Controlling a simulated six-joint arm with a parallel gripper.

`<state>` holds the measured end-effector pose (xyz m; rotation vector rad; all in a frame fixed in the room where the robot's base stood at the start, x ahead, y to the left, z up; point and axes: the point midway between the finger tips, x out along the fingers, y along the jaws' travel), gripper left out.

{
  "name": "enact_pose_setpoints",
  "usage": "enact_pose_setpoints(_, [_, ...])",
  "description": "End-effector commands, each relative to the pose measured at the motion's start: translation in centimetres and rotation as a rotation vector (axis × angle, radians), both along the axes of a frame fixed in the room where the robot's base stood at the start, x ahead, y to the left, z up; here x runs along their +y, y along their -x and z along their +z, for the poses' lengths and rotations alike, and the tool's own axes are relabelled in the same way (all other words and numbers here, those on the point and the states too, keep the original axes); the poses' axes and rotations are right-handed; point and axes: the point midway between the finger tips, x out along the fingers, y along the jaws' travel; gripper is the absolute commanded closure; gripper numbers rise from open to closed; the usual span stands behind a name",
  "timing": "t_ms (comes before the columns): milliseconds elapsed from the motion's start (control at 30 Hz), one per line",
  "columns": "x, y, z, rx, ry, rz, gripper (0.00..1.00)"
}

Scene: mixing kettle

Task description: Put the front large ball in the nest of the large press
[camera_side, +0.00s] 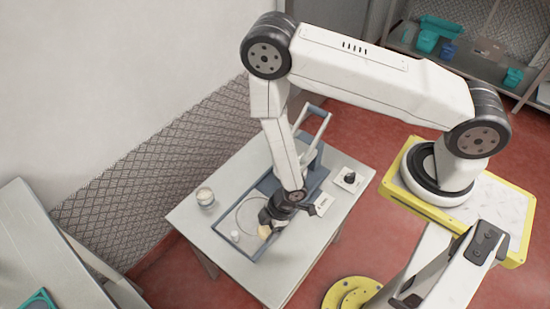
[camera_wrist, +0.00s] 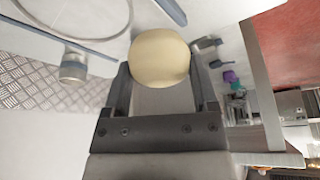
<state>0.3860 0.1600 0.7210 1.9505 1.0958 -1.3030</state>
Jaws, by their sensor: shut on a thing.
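A large cream ball (camera_wrist: 159,57) sits between the two fingers of my gripper (camera_wrist: 161,82) in the wrist view, and the fingers are shut on it. I cannot tell whether the ball touches the surface below. The press (camera_side: 313,127), with a long lever handle, stands behind my gripper at the back of the table. My arm hides part of it, and its nest is not clearly visible.
A small jar (camera_side: 205,196) stands at the table's left side. A small white piece (camera_side: 235,236) lies inside the frame, left of my gripper. A box with a black knob (camera_side: 349,178) is at the right. The table's front corner is clear.

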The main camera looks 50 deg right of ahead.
Motion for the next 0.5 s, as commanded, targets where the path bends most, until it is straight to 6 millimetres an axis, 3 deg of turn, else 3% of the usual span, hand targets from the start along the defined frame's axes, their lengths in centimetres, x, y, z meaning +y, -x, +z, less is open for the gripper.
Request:
enact_pose_setpoints(200, [-2.5,-4.8,0.3,-0.002,0.0,0.002,0.85])
enact_pose_setpoints(500, [-4.6,-7.9,0.7,-0.001,0.0,0.009,0.85])
